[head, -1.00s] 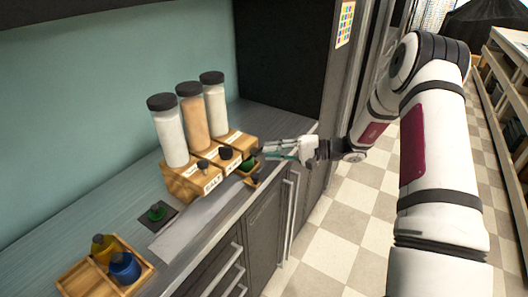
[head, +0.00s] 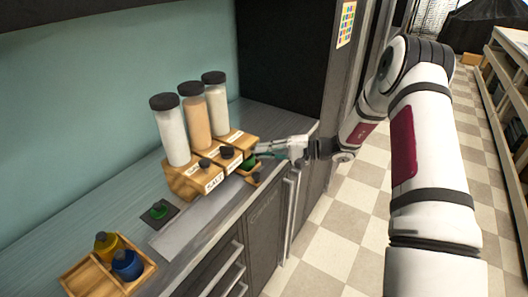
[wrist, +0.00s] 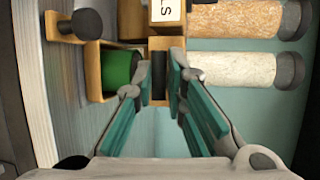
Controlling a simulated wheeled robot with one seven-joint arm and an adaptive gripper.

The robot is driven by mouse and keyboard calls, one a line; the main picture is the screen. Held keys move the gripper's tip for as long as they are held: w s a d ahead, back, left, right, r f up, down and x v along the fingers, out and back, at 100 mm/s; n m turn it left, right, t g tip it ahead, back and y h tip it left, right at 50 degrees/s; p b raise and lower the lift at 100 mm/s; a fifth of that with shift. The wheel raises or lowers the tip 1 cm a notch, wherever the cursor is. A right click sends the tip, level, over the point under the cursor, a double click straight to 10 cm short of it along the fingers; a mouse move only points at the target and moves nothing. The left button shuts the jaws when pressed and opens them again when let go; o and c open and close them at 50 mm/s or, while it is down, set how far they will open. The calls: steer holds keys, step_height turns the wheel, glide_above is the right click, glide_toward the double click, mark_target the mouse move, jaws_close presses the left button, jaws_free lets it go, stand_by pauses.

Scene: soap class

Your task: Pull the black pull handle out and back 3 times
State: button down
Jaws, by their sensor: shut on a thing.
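A wooden dispenser (head: 182,183) with three tall jars stands on the counter. Black pull handles show on its front at the left (head: 204,163) and in the middle (head: 227,152). My gripper (head: 257,152) is at the right-hand unit, its fingers pointing left into it. In the wrist view my gripper (wrist: 158,82) is shut on a black pull handle (wrist: 158,78) at the wooden front. In the head view this handle is hidden behind the fingers.
A green object (wrist: 118,68) sits in a wooden box beside the fingers. A green-topped item (head: 158,210) stands on a dark mat. A wooden tray (head: 84,279) holds a yellow and a blue bottle.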

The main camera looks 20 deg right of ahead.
steer(key=s+d, duration=0.2)
steer(key=shift+s+d+p, duration=0.1)
steer(key=shift+s+p, duration=0.2)
steer(key=shift+p, duration=0.1)
steer(key=c, duration=1.9)
jaws_free()
steer(key=shift+f, duration=0.15)
steer(key=shift+d, duration=0.1)
steer(key=v, duration=1.2)
steer(key=shift+c, duration=0.7)
